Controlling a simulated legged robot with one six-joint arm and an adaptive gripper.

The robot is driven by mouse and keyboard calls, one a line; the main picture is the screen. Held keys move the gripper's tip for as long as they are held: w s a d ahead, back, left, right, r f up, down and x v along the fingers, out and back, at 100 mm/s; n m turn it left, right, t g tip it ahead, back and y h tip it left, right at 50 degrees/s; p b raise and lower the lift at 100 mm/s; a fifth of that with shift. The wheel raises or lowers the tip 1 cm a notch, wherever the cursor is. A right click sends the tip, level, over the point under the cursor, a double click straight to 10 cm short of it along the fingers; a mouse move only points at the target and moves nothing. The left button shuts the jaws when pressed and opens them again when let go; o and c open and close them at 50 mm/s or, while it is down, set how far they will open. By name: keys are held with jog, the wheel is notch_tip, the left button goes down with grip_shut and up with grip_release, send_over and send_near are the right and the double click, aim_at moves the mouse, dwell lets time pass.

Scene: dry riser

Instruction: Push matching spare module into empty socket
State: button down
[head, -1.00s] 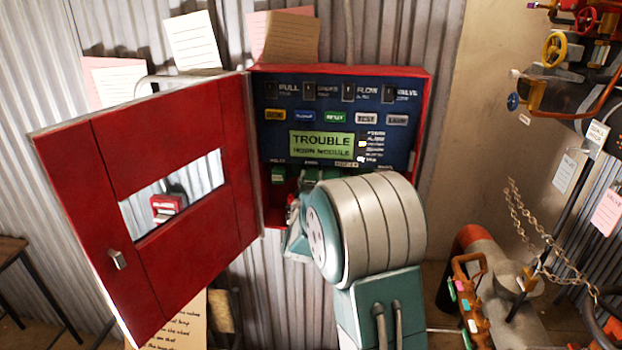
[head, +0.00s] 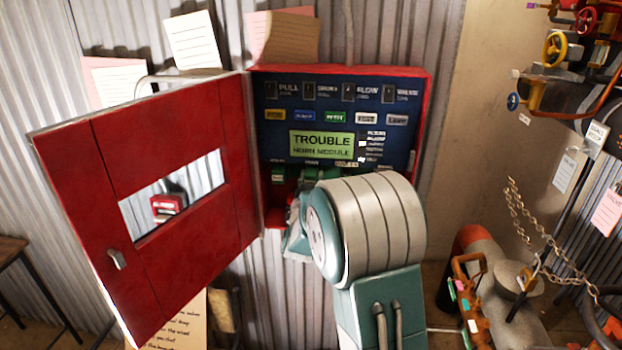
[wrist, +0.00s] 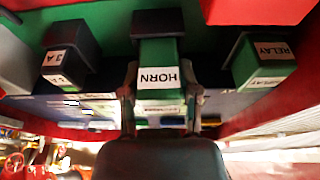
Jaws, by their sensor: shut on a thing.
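The green module labelled HORN (wrist: 158,75) is between the two fingers of my gripper (wrist: 161,98) in the wrist view, which looks upside down. My gripper is shut on it. The module's far end meets the dark and green row of the panel; I cannot tell how deep it sits. In the head view my gripper (head: 300,222) is inside the lower part of the red cabinet (head: 424,120), largely hidden by my arm. The display (head: 321,145) reads TROUBLE, HORN MODULE.
In the wrist view a green RELAY module (wrist: 262,62) stands to the right and a dark 3A module (wrist: 68,48) to the left, both close by. The open red door (head: 95,190) hangs left of the cabinet. Pipes and valves (head: 515,275) stand at the right.

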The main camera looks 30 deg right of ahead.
jog(key=shift+w+d, duration=0.1)
jog(key=shift+w, duration=0.05)
jog(key=shift+s+a, duration=0.75)
jog(key=shift+s, duration=0.35)
jog(key=shift+w+d, duration=0.8)
jog(key=shift+w, duration=0.3)
dwell(3.9)
jog(key=shift+s+a, duration=0.75)
jog(key=shift+s, duration=0.35)
dwell(0.7)
